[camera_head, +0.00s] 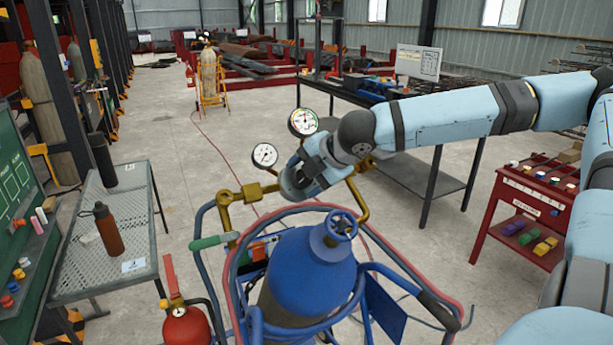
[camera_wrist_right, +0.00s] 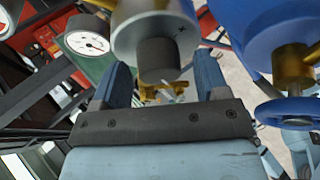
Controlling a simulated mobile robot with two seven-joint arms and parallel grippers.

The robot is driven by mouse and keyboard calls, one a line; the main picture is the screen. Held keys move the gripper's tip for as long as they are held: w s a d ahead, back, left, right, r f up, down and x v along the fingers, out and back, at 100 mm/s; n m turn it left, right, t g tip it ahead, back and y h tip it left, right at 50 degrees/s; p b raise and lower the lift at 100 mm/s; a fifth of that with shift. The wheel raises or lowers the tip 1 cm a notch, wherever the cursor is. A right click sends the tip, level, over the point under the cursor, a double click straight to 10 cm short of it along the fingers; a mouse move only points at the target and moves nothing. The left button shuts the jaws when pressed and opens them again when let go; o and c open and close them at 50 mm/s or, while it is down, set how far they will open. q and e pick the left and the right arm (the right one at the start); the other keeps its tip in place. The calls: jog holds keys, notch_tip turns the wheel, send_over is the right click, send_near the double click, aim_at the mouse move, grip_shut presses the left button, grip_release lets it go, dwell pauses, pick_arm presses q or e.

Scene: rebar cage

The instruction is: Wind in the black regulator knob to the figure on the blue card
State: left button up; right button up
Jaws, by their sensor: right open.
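The black regulator knob (camera_wrist_right: 160,60) shows in the right wrist view, on the end of the round metal regulator body (camera_wrist_right: 155,25). My right gripper (camera_wrist_right: 160,75) is open, with one blue finger on each side of the knob; I cannot tell whether either touches it. In the head view my right gripper (camera_head: 300,182) is at the regulator above the blue cylinder (camera_head: 308,268) and hides the knob. Two gauges, a white one (camera_head: 264,155) and a coloured one (camera_head: 303,122), stand beside it. A blue panel (camera_head: 385,312) hangs by the cylinder; no figure is readable on it.
The blue cylinder's handwheel (camera_head: 343,225) and the brass pipe (camera_head: 359,200) are close to my right gripper. A mesh table (camera_head: 90,265) with a brown bottle (camera_head: 108,230) stands left. A red fire extinguisher (camera_head: 186,326) is in front. A red cart (camera_head: 510,210) stands right.

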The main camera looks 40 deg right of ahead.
jog(key=c, duration=0.9)
